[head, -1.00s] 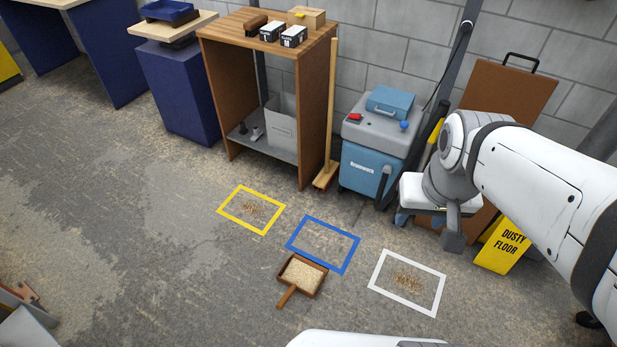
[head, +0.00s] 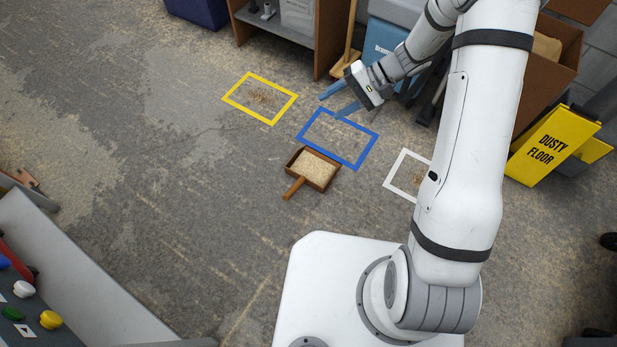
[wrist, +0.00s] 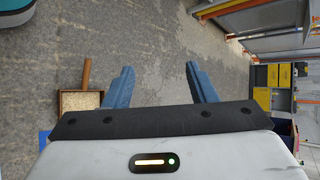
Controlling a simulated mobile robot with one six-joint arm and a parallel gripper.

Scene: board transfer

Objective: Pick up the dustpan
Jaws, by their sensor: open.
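The dustpan (head: 321,183) is a brown wooden pan filled with pale granular debris, lying on the floor just below the blue floor frame (head: 362,160). Its handle points to the lower left. In the wrist view the dustpan (wrist: 62,102) is at the left, with its handle pointing up. My gripper (head: 334,104) is above the blue frame's upper edge in the head view, up and to the right of the dustpan and apart from it. Its two blue fingers are spread with nothing between them; in the wrist view my gripper (wrist: 160,85) shows floor between the fingers.
A yellow frame (head: 232,103) and a white frame (head: 390,176), partly behind my arm, mark the floor around dusty patches. A yellow "Dusty floor" sign (head: 553,147) stands at right. A broom (head: 346,63) leans by the wooden shelf (head: 243,31). Floor left of the dustpan is clear.

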